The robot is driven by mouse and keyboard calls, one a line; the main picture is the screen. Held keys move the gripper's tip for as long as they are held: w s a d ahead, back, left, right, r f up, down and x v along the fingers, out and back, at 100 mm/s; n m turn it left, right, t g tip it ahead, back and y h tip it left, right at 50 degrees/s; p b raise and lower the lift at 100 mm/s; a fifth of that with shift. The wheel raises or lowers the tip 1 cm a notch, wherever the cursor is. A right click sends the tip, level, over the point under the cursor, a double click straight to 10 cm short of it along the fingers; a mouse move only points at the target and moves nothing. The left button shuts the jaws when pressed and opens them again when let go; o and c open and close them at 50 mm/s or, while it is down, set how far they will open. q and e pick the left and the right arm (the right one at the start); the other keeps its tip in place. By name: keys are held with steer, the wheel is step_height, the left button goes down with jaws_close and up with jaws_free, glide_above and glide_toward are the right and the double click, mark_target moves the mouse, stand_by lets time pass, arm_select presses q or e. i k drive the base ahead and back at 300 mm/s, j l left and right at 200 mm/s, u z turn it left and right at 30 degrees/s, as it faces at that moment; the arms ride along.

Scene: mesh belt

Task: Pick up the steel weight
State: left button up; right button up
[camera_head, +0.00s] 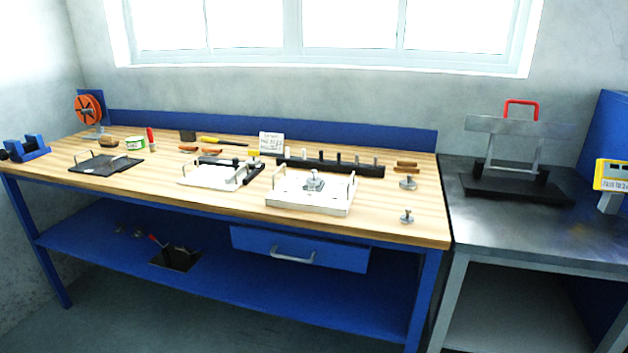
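Three small steel-grey knobbed pieces that look like weights are on the wooden workbench (390,222). One steel weight (314,182) sits on top of a white plate fixture (308,204) with upright handles. Another steel weight (408,183) stands on the bare wood near the right end. A smaller steel weight (406,217) stands close to the front right edge. I cannot tell which one the task names. Neither of my grippers shows in this view.
A second white fixture (210,178) and a dark plate (100,164) lie further left. A dark rail with pegs (330,166) runs behind the weights. A steel table (540,222) with a red-handled press (520,125) adjoins at right. The bench front right is mostly clear.

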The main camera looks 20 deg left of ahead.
mark_target(312, 181)
steer(key=i+j+u, duration=0.2)
steer(key=i+j, duration=0.3)
steer(key=j, duration=0.25)
steer(key=i+j+u, duration=0.2)
steer(key=i+j, duration=0.35)
steer(key=j, duration=0.1)
